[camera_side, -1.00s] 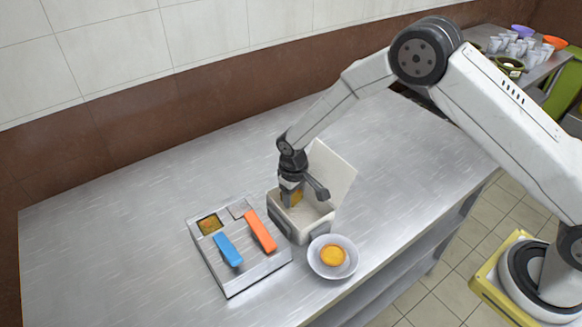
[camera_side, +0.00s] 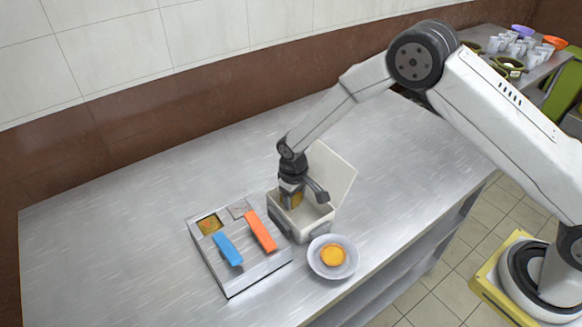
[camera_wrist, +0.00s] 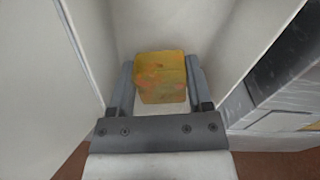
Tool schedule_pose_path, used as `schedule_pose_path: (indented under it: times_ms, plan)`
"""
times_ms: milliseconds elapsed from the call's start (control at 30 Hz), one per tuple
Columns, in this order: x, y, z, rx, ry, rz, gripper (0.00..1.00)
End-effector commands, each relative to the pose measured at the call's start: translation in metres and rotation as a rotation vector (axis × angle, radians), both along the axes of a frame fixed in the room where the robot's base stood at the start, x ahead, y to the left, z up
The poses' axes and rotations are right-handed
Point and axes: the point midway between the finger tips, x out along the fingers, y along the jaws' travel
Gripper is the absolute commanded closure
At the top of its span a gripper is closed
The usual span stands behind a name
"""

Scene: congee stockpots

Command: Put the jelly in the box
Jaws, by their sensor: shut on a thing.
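The jelly is a translucent yellow-orange block with reddish bits (camera_wrist: 161,78), held between my gripper's two fingers in the wrist view. My gripper (camera_side: 291,200) is shut on it and points down inside the open white box (camera_side: 307,223). In the side view the jelly (camera_side: 296,200) shows partly behind the fingers, below the box's rim. The box's lid (camera_side: 332,172) stands raised at the back right. In the wrist view the white box walls (camera_wrist: 90,40) rise on both sides of the gripper. I cannot tell whether the jelly touches the box floor.
Left of the box lies a metal tray (camera_side: 240,286) with a blue-handled piece (camera_side: 228,249), an orange-handled piece (camera_side: 260,231) and a similar yellow block (camera_side: 210,224). A white bowl (camera_side: 320,270) with something orange stands close in front of the box. The table's back left is clear.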

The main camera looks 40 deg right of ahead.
Motion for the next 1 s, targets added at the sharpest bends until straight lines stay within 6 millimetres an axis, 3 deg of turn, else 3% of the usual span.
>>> schedule_pose_path:
  times_ms: [367, 400, 500, 667, 700, 733, 1000]
  plan:
    - [0.0003, 0.0, -0.0007, 0.0, -0.001, 0.0, 0.95]
    - [0.0003, 0.0, -0.0007, 0.0, -0.001, 0.0, 0.29]
    - [0.0003, 0.0, -0.0006, 0.0, -0.001, 0.0, 0.0]
    - [0.0002, 0.0, -0.0006, 0.0, -0.001, 0.0, 0.0]
    - [0.0001, 0.0, -0.0008, 0.0, 0.0, 0.0, 0.13]
    - [0.0001, 0.0, -0.0008, 0.0, 0.0, 0.0, 0.15]
    - [0.0001, 0.0, -0.0007, 0.0, 0.0, 0.0, 0.15]
